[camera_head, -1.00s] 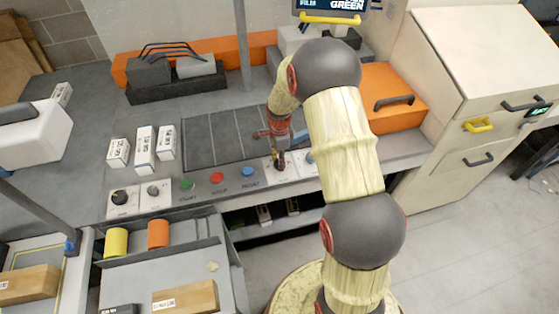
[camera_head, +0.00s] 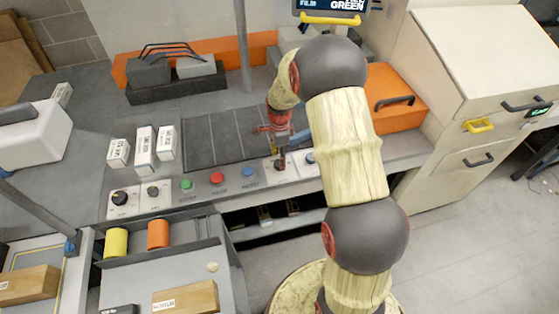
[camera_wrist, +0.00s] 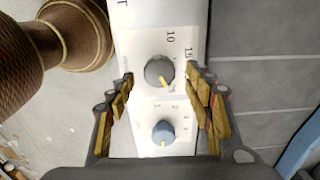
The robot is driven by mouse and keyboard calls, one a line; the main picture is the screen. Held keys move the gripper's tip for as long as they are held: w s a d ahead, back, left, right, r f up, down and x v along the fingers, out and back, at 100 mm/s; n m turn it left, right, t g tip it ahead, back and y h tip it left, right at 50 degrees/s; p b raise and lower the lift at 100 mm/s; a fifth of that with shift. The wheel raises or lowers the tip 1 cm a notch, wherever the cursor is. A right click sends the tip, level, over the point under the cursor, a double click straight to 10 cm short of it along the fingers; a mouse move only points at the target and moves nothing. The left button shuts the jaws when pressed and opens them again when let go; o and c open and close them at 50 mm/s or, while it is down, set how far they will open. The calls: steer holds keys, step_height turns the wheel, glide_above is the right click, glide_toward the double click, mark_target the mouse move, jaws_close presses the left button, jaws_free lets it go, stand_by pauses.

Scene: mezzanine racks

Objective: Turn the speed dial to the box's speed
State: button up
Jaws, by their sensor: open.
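A grey dial (camera_wrist: 158,70) with a yellow pointer mark sits on a white plate with printed numbers such as 10 and 15. The pointer aims toward the bottom of the wrist view, slightly right. My gripper (camera_wrist: 161,86) is open, its fingers on either side of this dial with gaps showing. A blue dial (camera_wrist: 163,133) with small numbers is beside it. In the head view the grey dial (camera_head: 280,165) is just below my gripper, partly hidden. Cardboard boxes (camera_head: 186,298) lie at the lower left; their labels are too small to read.
Two black dials (camera_head: 120,198) and green, red and blue buttons (camera_head: 218,178) line the console's front edge. Small white boxes (camera_head: 144,148) stand behind. Yellow and orange rollers (camera_head: 116,242) lie lower left. An orange case (camera_head: 392,98) is right of my arm.

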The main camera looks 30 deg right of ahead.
step_height(320, 180, up, 10)
stand_by(0.3)
steer(key=shift+f, duration=0.15)
